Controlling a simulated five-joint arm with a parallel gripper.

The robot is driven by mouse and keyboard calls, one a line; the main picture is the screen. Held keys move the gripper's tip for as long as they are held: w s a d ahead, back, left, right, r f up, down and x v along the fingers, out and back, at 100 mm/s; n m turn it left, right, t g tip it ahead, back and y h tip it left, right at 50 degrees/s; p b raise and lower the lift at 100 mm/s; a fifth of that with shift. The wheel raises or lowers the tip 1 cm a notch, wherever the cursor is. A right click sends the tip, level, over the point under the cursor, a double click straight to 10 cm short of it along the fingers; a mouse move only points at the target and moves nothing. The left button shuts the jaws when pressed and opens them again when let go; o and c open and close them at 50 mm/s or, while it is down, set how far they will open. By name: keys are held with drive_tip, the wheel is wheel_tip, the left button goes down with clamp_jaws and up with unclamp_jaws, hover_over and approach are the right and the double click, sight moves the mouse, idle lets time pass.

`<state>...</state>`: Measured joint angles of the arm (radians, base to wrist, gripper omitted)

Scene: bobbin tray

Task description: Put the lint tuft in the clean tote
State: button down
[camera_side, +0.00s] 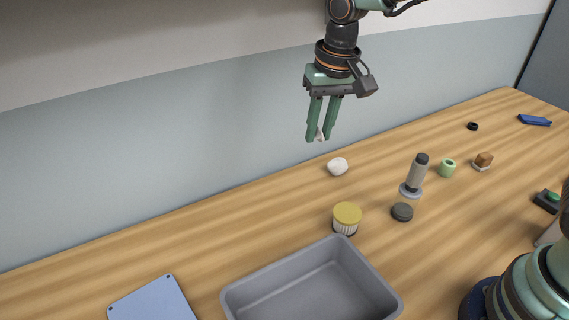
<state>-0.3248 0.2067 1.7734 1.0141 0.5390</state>
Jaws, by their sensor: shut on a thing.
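My gripper (321,137) is high above the back of the table, pointing down. Its green fingers are shut on a small whitish thing (319,134), mostly hidden between the tips. A rounded white lump (338,166) rests on the wood below and a little right of the fingertips, apart from them. I cannot tell for sure which of these two is the lint tuft. A grey open tote (308,287) stands at the front, lower in the picture than my gripper. Its visible inside is empty, and its front is cut off by the picture edge.
A yellow-lidded jar (346,217) stands just behind the tote. A dark disc (402,212), a grey spindle (416,175), a green ring (447,168) and a brown lump (483,160) sit to the right. A blue plate (153,300) lies at left. The back-left table is clear.

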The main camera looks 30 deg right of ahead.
drive_tip(key=s+a+r+n, duration=0.1)
drive_tip(key=s+a+n, duration=0.4)
drive_tip(key=s+a, duration=0.45)
drive_tip(key=n, duration=0.5)
hover_over(315, 312)
drive_tip(key=s+a, duration=0.1)
drive_tip(key=shift+g+y, duration=0.3)
drive_tip(key=shift+y, duration=0.1)
wheel_tip(315, 312, down, 20)
drive_tip(key=c, duration=0.7)
unclamp_jaws()
